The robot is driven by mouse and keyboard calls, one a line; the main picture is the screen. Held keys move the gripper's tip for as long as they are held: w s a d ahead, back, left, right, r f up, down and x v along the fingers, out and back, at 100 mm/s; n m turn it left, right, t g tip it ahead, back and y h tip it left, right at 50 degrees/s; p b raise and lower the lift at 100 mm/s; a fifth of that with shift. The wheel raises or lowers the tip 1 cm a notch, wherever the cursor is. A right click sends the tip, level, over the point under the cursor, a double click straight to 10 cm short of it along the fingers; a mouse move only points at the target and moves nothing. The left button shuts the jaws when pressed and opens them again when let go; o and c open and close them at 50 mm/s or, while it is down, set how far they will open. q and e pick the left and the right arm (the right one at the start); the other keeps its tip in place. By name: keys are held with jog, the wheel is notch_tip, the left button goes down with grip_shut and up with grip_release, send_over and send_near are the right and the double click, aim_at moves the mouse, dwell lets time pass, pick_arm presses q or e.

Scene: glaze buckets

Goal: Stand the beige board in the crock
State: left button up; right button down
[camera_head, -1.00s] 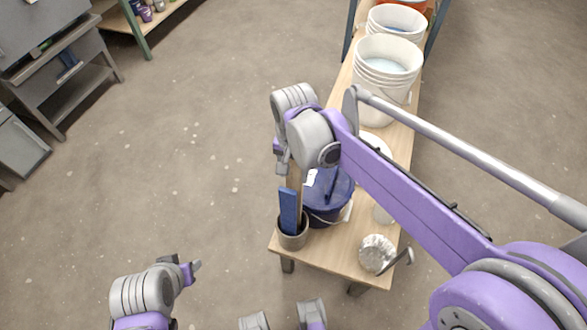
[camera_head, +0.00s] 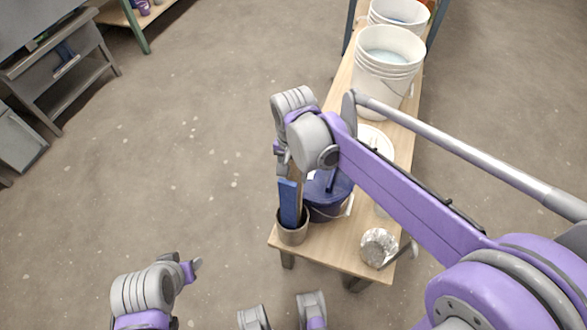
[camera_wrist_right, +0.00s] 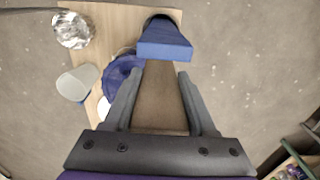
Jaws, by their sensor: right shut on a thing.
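My right gripper (camera_head: 282,168) is shut on the beige board (camera_wrist_right: 160,95), which looks brown in the right wrist view and lies between the fingers (camera_wrist_right: 155,100). In the head view a thin strip of the beige board (camera_head: 298,184) shows beside the blue board. The grey crock (camera_head: 293,236) stands at the table's near left corner, below the gripper. A blue board (camera_head: 289,204) stands in it. The beige board runs down toward the crock; its lower end is hidden, so I cannot tell whether it is inside. My left gripper (camera_head: 193,267) is low at left, away from the table; its opening is unclear.
A silvery crumpled-looking container (camera_head: 378,247) is at the table's near right. White buckets (camera_head: 388,65) stand at the far end. The floor left of the table (camera_head: 350,258) is clear.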

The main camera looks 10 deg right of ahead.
jog(key=shift+f+b, duration=0.4)
jog(key=shift+f, duration=0.35)
jog(key=shift+c, duration=0.6)
grip_release()
jog(key=shift+c, duration=0.4)
